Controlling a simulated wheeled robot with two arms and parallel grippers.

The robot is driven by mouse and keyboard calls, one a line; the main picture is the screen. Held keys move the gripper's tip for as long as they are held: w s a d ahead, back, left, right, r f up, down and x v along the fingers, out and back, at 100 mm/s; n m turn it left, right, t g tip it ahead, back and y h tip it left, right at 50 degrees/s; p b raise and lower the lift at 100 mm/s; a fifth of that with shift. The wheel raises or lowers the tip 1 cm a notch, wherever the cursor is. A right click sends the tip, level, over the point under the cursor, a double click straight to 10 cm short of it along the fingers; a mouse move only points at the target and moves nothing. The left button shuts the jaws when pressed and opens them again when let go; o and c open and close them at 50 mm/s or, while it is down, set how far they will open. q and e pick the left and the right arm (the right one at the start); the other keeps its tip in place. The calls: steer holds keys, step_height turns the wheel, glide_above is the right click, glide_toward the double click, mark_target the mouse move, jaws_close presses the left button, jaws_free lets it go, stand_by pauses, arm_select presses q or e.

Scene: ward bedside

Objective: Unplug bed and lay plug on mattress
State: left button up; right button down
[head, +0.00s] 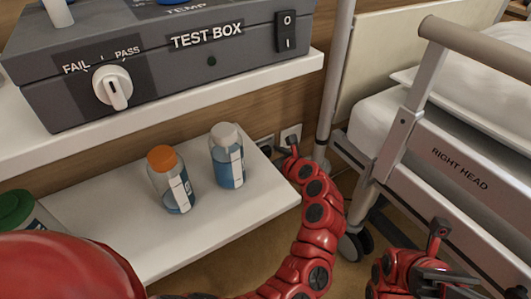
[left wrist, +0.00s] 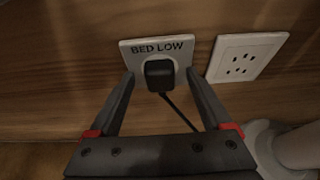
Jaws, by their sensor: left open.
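In the left wrist view, the black bed plug (left wrist: 160,74) sits in the wall socket labelled BED LOW (left wrist: 131,59). A dark cord (left wrist: 181,112) runs from it down to the right. My left gripper (left wrist: 160,80) is open, its fingers on either side of the plug with visible gaps. In the head view, my left gripper (head: 287,148) is at the wall beyond the low shelf; the plug cannot be made out there. The white mattress (head: 366,122) lies on the bed at right. My right gripper (head: 440,252) is at the lower right; its jaw state is unclear.
A second socket plate (left wrist: 246,57) is right of the plug. The low shelf (head: 130,232) holds an orange-capped bottle (head: 172,182) and a white-capped bottle (head: 228,158) near my left arm. The grey test box (head: 185,60) stands above. A bed rail (head: 465,160) fronts the mattress.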

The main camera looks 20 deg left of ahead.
stand_by(0.5)
arm_select(q)
jaws_close()
stand_by(0.3)
steer(key=shift+d, duration=0.1)
steer(key=shift+s+d+b, duration=0.25)
steer(key=shift+s+d, duration=0.7)
steer(key=shift+d, duration=0.2)
steer(key=shift+s+d+b, duration=0.25)
steer(key=shift+s+d, duration=0.65)
steer(key=shift+d, duration=0.25)
